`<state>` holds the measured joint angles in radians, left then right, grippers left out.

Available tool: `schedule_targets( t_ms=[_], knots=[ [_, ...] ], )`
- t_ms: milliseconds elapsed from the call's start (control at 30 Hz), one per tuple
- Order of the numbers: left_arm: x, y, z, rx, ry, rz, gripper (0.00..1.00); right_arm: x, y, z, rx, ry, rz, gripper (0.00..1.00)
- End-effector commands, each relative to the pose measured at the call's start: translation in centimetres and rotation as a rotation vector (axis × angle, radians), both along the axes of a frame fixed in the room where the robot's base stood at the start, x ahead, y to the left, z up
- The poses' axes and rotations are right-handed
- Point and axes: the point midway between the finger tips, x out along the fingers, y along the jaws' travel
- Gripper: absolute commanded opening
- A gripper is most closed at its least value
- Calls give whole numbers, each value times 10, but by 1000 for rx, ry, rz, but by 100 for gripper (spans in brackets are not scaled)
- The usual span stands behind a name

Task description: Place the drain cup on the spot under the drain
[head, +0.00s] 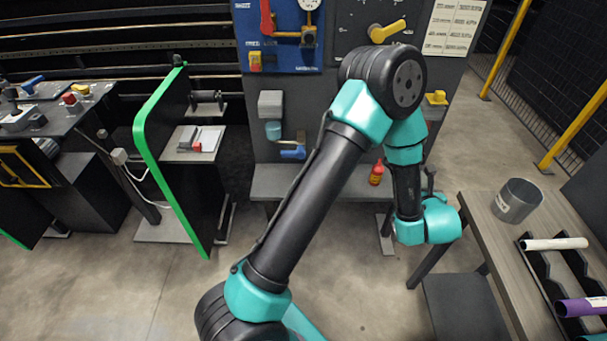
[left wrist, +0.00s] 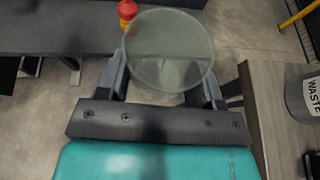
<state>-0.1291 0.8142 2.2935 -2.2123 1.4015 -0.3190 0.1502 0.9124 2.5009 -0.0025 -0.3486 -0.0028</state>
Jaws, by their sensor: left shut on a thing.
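The drain cup (left wrist: 168,50) is a round, translucent grey-green cup in the left wrist view. My left gripper (left wrist: 165,88) is shut on it, with one finger on each side, and it is clear of the shelf and table. In the head view the teal wrist of my left arm hangs between the shelf and the right-hand table. There the gripper's fingers and the cup cannot be made out. A valve with a blue lever (head: 292,152) sits low on the grey panel, above the shelf (head: 300,181). I cannot make out a marked spot under it. My right gripper is not in view.
A grey waste bin (head: 517,202) and a rack with rolls (head: 557,244) stand on the right table (head: 482,212). A green-edged panel (head: 150,110) stands left. The shelf's left part looks clear.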

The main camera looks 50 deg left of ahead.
Motion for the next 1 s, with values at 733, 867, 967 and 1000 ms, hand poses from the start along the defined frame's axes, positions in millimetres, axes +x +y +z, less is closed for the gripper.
schedule_targets(
  t_ms=[733,867,967,1000],
  knots=[
    [-144,297,-130,0,-2,1181,34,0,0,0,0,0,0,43],
    [-162,310,-136,0,-4,1264,34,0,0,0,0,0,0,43],
    [-166,313,-138,-1,-4,1283,34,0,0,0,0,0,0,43],
    [-166,313,-138,-1,-4,1284,34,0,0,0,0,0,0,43]
  ],
)
